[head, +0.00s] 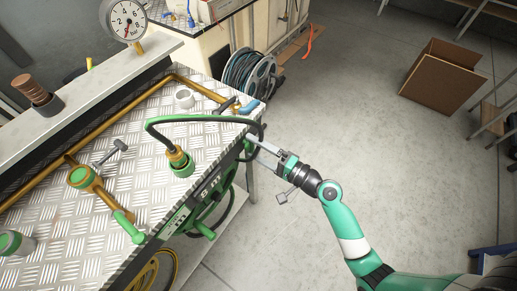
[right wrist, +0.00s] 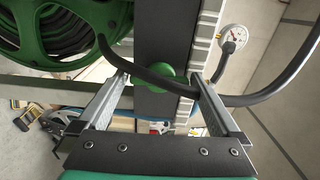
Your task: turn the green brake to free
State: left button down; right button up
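The green reel (right wrist: 60,25) carries dark hose and shows at the upper left of the right wrist view. In the head view it hangs under the bench's front edge, partly hidden. A round green knob (right wrist: 168,73), seemingly its brake, sits on a dark panel next to the reel. In the head view the knob is hard to make out near my fingertips. My right gripper (head: 258,146) is at the bench's right front corner. In the right wrist view its fingers (right wrist: 161,78) are wide apart, with the knob between them and no visible contact. My left gripper is not in view.
A dark hose (right wrist: 150,77) crosses close before the fingers. The tread-plate bench (head: 75,235) bears brass pipes, a green lever (head: 130,228) and a green hose end (head: 178,157). A blue-hose reel (head: 250,75) stands behind.

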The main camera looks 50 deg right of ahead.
jog(key=s+d, duration=0.1)
jog(key=s, duration=1)
jog(key=shift+s+d+p, duration=0.15)
jog(key=shift+s+p, duration=0.15)
jog(key=shift+p, duration=0.15)
